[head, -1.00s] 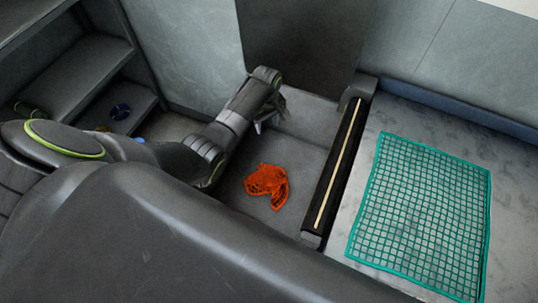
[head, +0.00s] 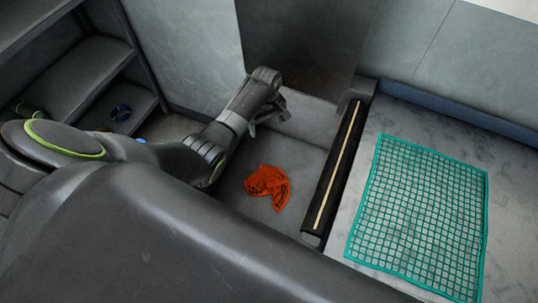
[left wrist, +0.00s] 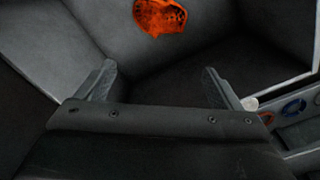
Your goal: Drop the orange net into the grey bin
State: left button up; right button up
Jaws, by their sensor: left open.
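The orange net (head: 267,186) lies crumpled on the floor of what looks like the grey bin (head: 300,158), left of the dark rail. It also shows at the top of the left wrist view (left wrist: 160,15), apart from my fingers. My left gripper (head: 268,110) is at the far side of the bin, away from the net. In the left wrist view my left gripper (left wrist: 160,78) has its two fingers wide apart with nothing between them. The bin's near side is hidden behind my own body. My right gripper is not in view.
A dark rail (head: 338,170) with a pale strip separates the bin from a grey tabletop (head: 400,115). A teal net (head: 420,215) lies flat there.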

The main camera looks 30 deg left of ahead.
pick_arm(q)
notch_tip(320, 180, up, 4)
jog(key=p, duration=0.4)
jog(key=shift+r, duration=0.25)
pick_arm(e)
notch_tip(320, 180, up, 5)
